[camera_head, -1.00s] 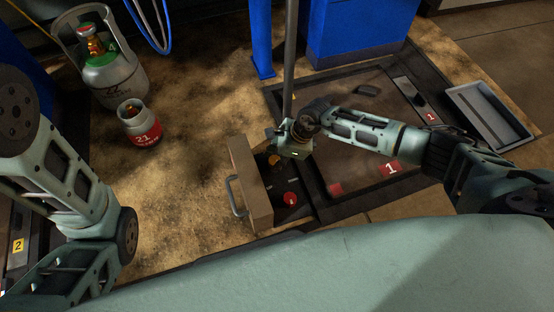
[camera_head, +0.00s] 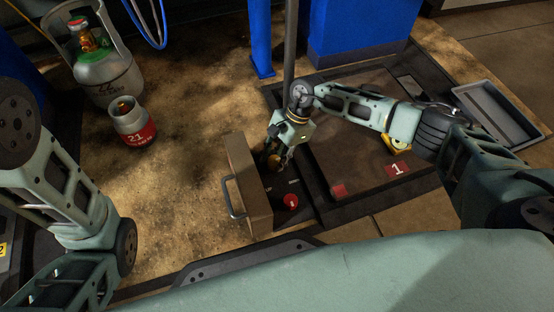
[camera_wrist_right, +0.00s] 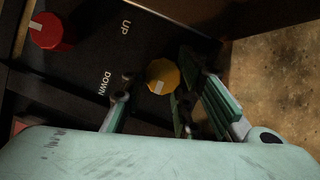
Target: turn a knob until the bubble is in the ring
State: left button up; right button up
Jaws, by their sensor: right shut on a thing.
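A yellow knob (camera_wrist_right: 162,76) with a pale mark sits on a dark panel (camera_wrist_right: 88,72) lettered UP and DOWN in the right wrist view. A red knob (camera_wrist_right: 50,32) with a pale mark is at the upper left there; it also shows in the head view (camera_head: 291,201). My right gripper (camera_head: 276,154) is down at the panel, and its fingers show on both sides of the yellow knob in the wrist view (camera_wrist_right: 152,93). It is shut on the yellow knob. My left gripper is outside the head view.
A brown box front with a handle (camera_head: 252,185) stands left of the panel. The dark scale platform (camera_head: 345,160) lies right of it, with a grey tray (camera_head: 498,115) beyond. A blue post (camera_head: 260,40) and gas cylinders (camera_head: 133,124) stand behind and left.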

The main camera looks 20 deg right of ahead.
jog(key=shift+s+f+g, duration=0.2)
jog(key=shift+s+g, duration=0.1)
jog(key=shift+s, duration=0.2)
jog(key=o, duration=1)
jog(key=shift+c, duration=0.2)
jog(key=shift+w+r, duration=0.15)
jog(key=shift+w, duration=0.1)
jog(key=shift+w+d+r, duration=0.1)
jog(key=shift+d+r, duration=0.05)
jog(key=shift+r, duration=0.05)
jog(key=v, duration=1.1)
jog(key=shift+r, duration=0.25)
